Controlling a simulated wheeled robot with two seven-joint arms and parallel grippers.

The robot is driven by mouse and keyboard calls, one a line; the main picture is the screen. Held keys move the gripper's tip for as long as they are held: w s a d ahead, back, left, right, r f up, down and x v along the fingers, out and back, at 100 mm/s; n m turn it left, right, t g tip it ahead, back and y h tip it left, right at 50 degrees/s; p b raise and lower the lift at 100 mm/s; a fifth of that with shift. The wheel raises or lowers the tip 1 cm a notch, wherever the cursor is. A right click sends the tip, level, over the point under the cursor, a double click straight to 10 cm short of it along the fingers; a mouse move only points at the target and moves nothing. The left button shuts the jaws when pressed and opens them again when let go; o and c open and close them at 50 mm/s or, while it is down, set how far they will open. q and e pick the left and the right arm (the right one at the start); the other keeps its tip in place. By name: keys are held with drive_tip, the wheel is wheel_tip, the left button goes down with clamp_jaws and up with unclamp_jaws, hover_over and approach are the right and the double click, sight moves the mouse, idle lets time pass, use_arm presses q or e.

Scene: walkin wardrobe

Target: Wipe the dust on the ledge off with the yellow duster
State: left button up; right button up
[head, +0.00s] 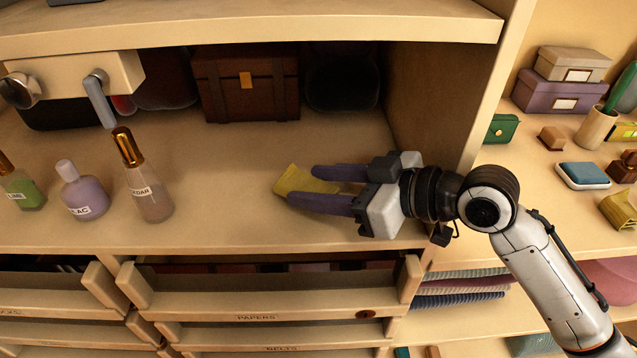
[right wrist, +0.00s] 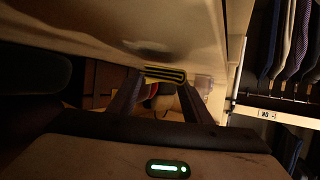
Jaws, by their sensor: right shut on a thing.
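My right gripper (head: 306,185) reaches in from the right, low over the ledge (head: 225,205), with its two dark fingers pointing left. It is shut on the yellow duster (head: 291,179), which sticks out past the fingertips. In the right wrist view the duster (right wrist: 165,74) shows as a thin yellow, dark-striped edge between the fingers, close to the pale ledge surface. I cannot tell if it touches the ledge. A darker patch (right wrist: 148,47) shows on that surface; I cannot tell whether it is dust. No clear dust shows in the head view. My left gripper is not in view.
Green (head: 22,188), lilac (head: 82,195) and brown (head: 148,190) bottles stand on the left of the ledge. A brown chest (head: 246,85) stands at the back. An upright panel (head: 437,100) bounds the right side. The ledge's middle is clear.

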drive_tip(key=shift+f, duration=0.45)
drive_tip(key=shift+f+b, duration=0.6)
drive_tip(key=shift+f, duration=0.05)
drive_tip(key=shift+d, duration=0.1)
